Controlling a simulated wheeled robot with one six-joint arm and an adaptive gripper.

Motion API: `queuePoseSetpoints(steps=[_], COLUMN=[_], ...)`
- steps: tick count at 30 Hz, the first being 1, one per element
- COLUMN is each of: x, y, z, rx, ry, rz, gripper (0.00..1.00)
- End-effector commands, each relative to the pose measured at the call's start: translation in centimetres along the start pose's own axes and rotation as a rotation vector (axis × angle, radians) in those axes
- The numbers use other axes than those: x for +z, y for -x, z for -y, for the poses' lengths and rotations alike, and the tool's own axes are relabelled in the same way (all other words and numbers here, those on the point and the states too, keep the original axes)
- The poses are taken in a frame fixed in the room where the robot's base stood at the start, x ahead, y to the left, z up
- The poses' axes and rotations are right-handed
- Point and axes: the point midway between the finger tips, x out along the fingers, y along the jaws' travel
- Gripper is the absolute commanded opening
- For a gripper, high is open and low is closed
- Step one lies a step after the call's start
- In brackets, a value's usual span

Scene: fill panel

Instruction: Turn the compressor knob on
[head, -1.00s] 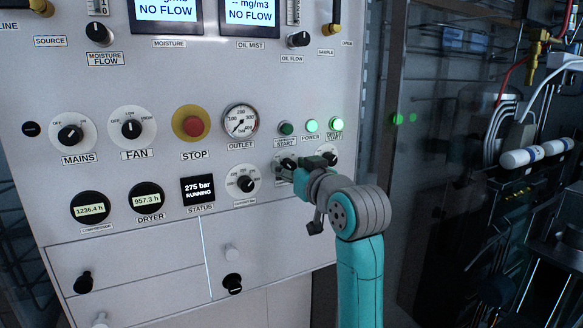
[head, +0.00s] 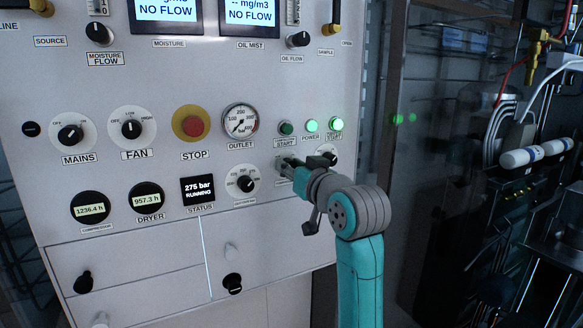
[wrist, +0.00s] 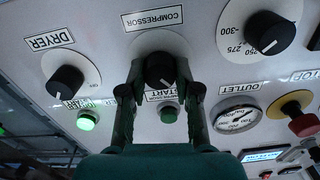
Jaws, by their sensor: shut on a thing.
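The compressor knob (wrist: 160,68) is a black knob on a round white dial, under the COMPRESSOR label in the wrist view. My gripper (wrist: 160,90) has one dark green finger on each side of it and is shut on it. In the head view my gripper (head: 290,164) is at the panel, below the green compressor start button (head: 286,128), and hides most of this knob. I cannot tell which mark the knob points to.
The dryer knob (head: 328,153) is close on the right of my gripper. A pressure knob (head: 246,183) is at its lower left. The red stop button (head: 192,124) and outlet gauge (head: 240,121) are further left. The status display (head: 198,189) reads 275 bar, running.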

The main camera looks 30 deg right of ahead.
Motion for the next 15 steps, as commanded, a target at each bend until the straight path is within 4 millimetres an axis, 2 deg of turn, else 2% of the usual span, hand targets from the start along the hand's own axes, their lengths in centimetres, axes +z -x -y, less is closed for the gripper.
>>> queuePoseSetpoints(steps=[15], x=[0.03], y=[-0.05], z=[-0.14], rx=[0.0], ry=[-0.459], rz=[0.001], gripper=[0.0])
